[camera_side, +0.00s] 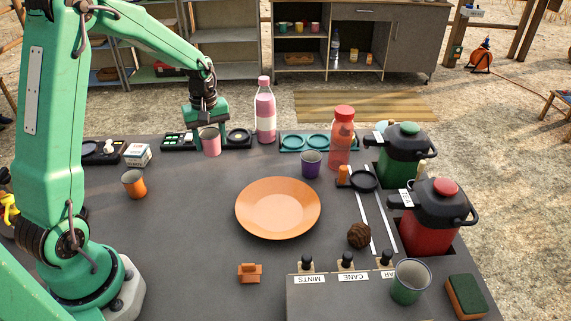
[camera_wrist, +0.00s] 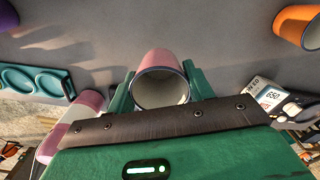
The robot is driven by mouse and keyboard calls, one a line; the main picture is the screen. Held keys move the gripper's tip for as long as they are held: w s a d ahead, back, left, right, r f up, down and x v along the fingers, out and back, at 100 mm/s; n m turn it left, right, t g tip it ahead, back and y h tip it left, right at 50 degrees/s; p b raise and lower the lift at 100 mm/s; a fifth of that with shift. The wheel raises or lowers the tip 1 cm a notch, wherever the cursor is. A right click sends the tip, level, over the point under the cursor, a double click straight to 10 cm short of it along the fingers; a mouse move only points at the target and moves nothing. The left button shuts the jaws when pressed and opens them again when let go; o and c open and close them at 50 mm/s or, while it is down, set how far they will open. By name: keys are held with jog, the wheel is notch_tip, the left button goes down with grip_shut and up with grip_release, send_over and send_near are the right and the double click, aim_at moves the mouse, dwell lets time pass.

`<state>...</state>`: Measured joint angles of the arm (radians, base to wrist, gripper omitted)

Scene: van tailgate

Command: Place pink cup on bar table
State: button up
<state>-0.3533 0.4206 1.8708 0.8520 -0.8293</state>
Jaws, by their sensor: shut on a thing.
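The pink cup (camera_side: 211,144) is at the back of the dark grey table (camera_side: 190,230), which I take to be the bar table. My gripper (camera_side: 207,127) is shut on the cup from above and behind. In the wrist view my gripper (camera_wrist: 160,92) has one green finger on each side of the cup (camera_wrist: 158,58), and its open mouth faces the camera. The cup looks upright in the side view. I cannot tell whether its base touches the table or hangs just above it.
An orange plate (camera_side: 278,208) lies mid-table. The surface between cup and plate is clear.

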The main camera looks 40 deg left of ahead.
jog(key=shift+w+a+f, duration=0.1)
jog(key=shift+a+f, duration=0.3)
jog(key=shift+a, duration=0.25)
jog(key=shift+w+a+f, duration=0.1)
jog(key=shift+a+f, duration=0.25)
jog(key=shift+a, duration=0.3)
jog(key=shift+a+f, duration=0.4)
jog(key=shift+a, duration=0.25)
jog(key=shift+f, duration=0.1)
jog(key=shift+f, duration=1.9)
jog(key=shift+f, duration=0.15)
jog(key=o, duration=1)
notch_tip(320, 180, up, 12)
jog(key=shift+r, duration=0.15)
